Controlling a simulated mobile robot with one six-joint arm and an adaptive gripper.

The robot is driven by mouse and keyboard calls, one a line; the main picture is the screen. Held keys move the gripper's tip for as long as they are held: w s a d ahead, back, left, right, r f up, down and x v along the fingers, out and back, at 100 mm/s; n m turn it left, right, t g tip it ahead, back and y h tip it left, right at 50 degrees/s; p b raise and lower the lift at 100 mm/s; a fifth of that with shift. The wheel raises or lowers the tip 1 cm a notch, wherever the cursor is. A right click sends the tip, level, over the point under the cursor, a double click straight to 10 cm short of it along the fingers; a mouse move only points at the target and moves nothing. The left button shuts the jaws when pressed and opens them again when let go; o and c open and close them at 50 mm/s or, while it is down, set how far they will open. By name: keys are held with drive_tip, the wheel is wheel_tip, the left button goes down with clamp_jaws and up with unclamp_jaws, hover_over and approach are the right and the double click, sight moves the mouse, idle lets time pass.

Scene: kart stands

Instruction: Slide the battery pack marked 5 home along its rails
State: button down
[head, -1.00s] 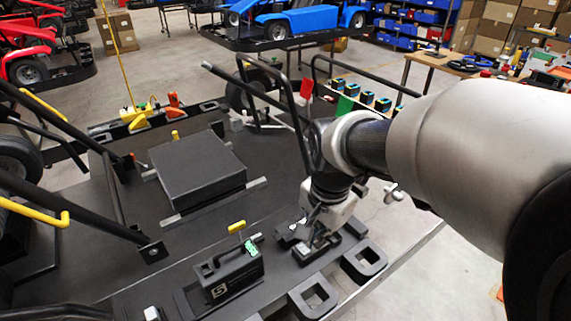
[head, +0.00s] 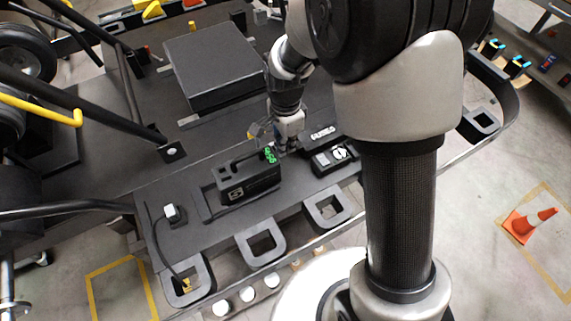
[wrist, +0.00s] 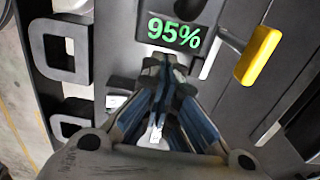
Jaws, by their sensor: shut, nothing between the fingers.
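The black battery pack marked 5 (head: 238,190) lies in its bay on the kart's side platform, with a carry handle on top. Its green display reads 95% in the wrist view (wrist: 175,32). A yellow lever (wrist: 258,55) stands beside the pack there; in the head view it is mostly hidden by my wrist. My gripper (wrist: 163,62) is shut and empty, its tips together, pointing at the pack's display end. In the head view my gripper (head: 281,150) is at the pack's right end. I cannot tell whether the tips touch the pack. The rails are mostly hidden.
A black box with a round dial (head: 335,157) sits just right of the pack. A cable plug (head: 174,214) stands to its left. Loop-shaped brackets (head: 261,245) line the platform's front edge. A large flat black box (head: 213,72) lies behind.

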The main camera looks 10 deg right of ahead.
sight(286, 169)
wheel_tip(286, 169, down, 9)
drive_tip(key=shift+b, duration=1.2)
drive_tip(key=a, duration=0.1)
drive_tip(key=s+a, duration=0.1)
drive_tip(key=a, duration=0.1)
drive_tip(key=s+a, duration=0.1)
drive_tip(key=a, duration=0.1)
drive_tip(key=shift+p, duration=0.4)
drive_tip(key=shift+d, duration=0.1)
